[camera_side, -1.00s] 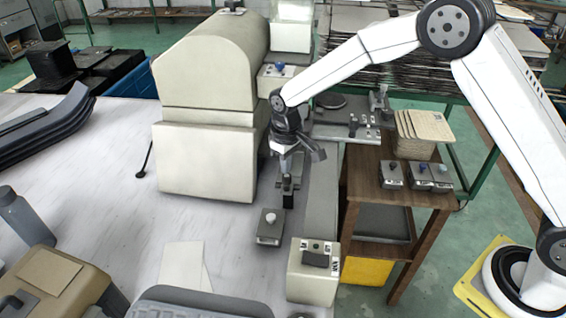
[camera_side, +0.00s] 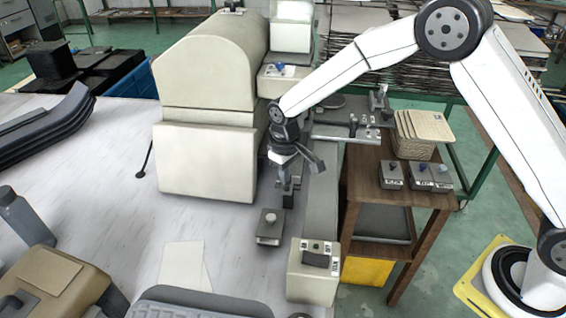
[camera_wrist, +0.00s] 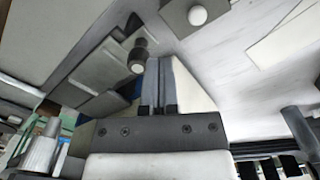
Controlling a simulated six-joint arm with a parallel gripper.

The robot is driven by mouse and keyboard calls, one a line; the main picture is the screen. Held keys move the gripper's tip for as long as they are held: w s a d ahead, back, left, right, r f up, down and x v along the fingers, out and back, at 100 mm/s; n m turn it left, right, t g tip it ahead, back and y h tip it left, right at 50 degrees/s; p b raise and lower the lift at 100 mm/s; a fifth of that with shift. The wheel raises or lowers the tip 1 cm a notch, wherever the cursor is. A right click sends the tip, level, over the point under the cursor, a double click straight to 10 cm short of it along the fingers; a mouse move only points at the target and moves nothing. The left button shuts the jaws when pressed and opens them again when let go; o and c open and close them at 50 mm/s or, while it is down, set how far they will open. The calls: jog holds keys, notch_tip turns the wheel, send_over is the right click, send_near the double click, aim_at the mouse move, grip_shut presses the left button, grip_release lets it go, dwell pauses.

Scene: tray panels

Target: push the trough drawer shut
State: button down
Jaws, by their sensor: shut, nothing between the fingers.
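A long grey trough-like piece (camera_side: 320,205) runs along the right side of the cream machine in the side view. I take it for the trough drawer, but cannot tell how far it stands out. My gripper (camera_side: 288,194) points down between the machine and this piece, its jaws shut and empty. In the wrist view the shut fingers (camera_wrist: 158,85) reach upward in the picture. A dark round knob or post (camera_wrist: 138,58) shows just left of them, beside a grey slab. I cannot tell whether the fingers touch anything.
The cream machine (camera_side: 205,155) stands close left of my gripper. A grey box with a white knob (camera_side: 270,227) lies just in front, and a cream switch box (camera_side: 313,275) stands nearer. A wooden table (camera_side: 370,170) stands right. The white tabletop left of the machine has free room.

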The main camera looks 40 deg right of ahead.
aim_at(285, 188)
jog(key=shift+f, duration=2.4)
